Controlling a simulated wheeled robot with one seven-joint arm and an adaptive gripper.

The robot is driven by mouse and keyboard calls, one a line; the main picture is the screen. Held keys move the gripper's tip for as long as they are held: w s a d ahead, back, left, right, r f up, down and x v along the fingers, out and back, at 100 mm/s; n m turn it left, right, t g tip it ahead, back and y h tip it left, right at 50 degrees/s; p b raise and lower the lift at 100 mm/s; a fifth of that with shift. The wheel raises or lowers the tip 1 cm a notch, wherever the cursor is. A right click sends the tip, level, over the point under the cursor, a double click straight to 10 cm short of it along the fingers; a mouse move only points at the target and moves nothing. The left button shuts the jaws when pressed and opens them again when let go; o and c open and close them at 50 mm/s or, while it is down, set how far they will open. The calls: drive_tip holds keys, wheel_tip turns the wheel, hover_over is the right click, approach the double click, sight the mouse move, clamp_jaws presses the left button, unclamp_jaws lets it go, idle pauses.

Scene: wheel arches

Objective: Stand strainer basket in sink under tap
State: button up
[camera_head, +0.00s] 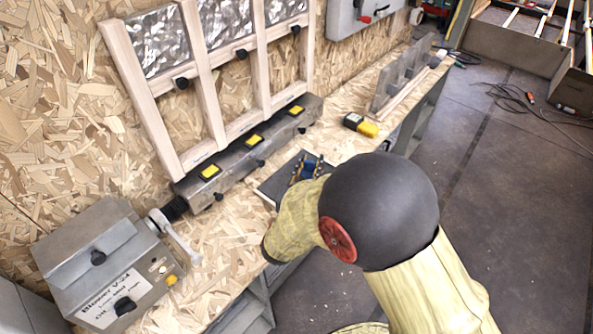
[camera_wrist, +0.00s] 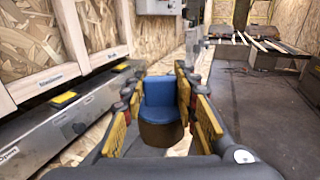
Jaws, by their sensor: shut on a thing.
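My gripper (camera_wrist: 160,105) is shut on a blue and brown round thing (camera_wrist: 160,93), held between its yellow-padded fingers. The held thing has a raised blue back, a blue rounded middle and a brown lower part; I cannot tell if it is the strainer basket. In the head view my gripper (camera_head: 306,168) is over the bench, by a dark flat square (camera_head: 275,187) with a pale edge, and my arm hides part of that area. I cannot make out a clear sink or tap. A grey pipe fitting with a lever (camera_head: 178,238) sticks out of the blower box.
The grey blower box (camera_head: 95,262) stands at the bench's left end. A long grey duct (camera_head: 245,150) with yellow labels runs below a wooden frame (camera_head: 205,75). A yellow and black tool (camera_head: 361,125) and grey upright plates (camera_head: 403,75) lie further along. The floor (camera_head: 520,200) at right is open.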

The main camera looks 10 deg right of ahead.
drive_tip(key=w+f+b, duration=0.7)
drive_tip(key=w+f, duration=0.6)
drive_tip(key=shift+w, duration=0.2)
drive_tip(key=shift+a, duration=0.1)
drive_tip(key=shift+f+b, duration=0.15)
drive_tip(key=shift+b, duration=0.15)
drive_tip(key=o, duration=1.2)
drive_tip(key=shift+c, duration=0.2)
